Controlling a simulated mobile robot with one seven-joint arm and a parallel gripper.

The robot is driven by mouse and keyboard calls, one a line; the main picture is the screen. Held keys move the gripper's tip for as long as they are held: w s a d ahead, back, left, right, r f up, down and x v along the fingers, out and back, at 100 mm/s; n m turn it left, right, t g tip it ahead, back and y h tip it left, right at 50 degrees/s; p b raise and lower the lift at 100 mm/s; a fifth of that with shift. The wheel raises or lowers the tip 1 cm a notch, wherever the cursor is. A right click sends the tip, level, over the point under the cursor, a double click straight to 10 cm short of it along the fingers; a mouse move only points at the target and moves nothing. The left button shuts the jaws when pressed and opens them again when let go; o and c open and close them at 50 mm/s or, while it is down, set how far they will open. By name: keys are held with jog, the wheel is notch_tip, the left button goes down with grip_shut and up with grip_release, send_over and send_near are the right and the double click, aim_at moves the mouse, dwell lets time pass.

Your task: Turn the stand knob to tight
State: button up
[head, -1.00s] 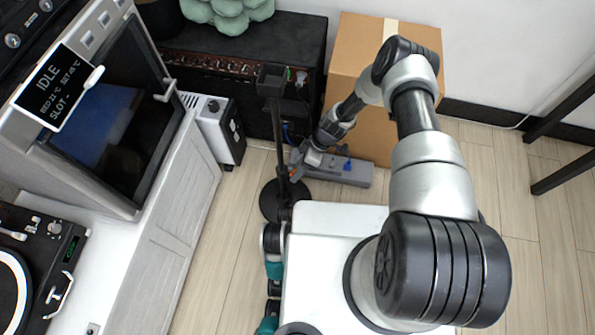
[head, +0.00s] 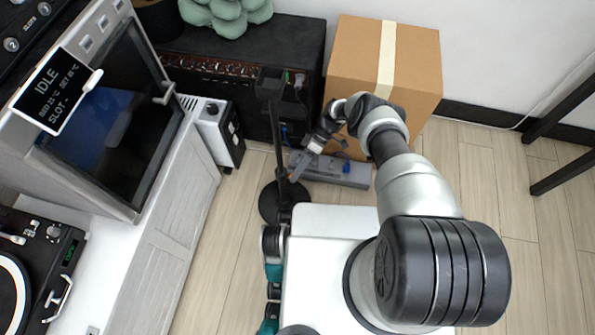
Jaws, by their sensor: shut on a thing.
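The black stand (head: 275,120) rises upright from a round base (head: 270,205) on the floor, left of centre in the head view. A flat holder (head: 270,78) tops its pole. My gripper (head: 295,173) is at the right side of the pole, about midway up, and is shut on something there. The stand knob lies at my fingertips, too small and covered to make out, so its setting cannot be read.
A grey power strip-like bar (head: 335,172) with a blue part lies on the floor behind my gripper. A cardboard box (head: 420,75), a black amplifier (head: 290,40) and a white device (head: 215,125) stand around. Wooden floor at right (head: 530,230) is clear.

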dwell(0.4)
jog(key=o, duration=1)
jog(key=shift+o, duration=0.2)
jog(key=v, duration=0.7)
jog(key=shift+w+d+r, duration=0.1)
jog(key=shift+w, duration=0.05)
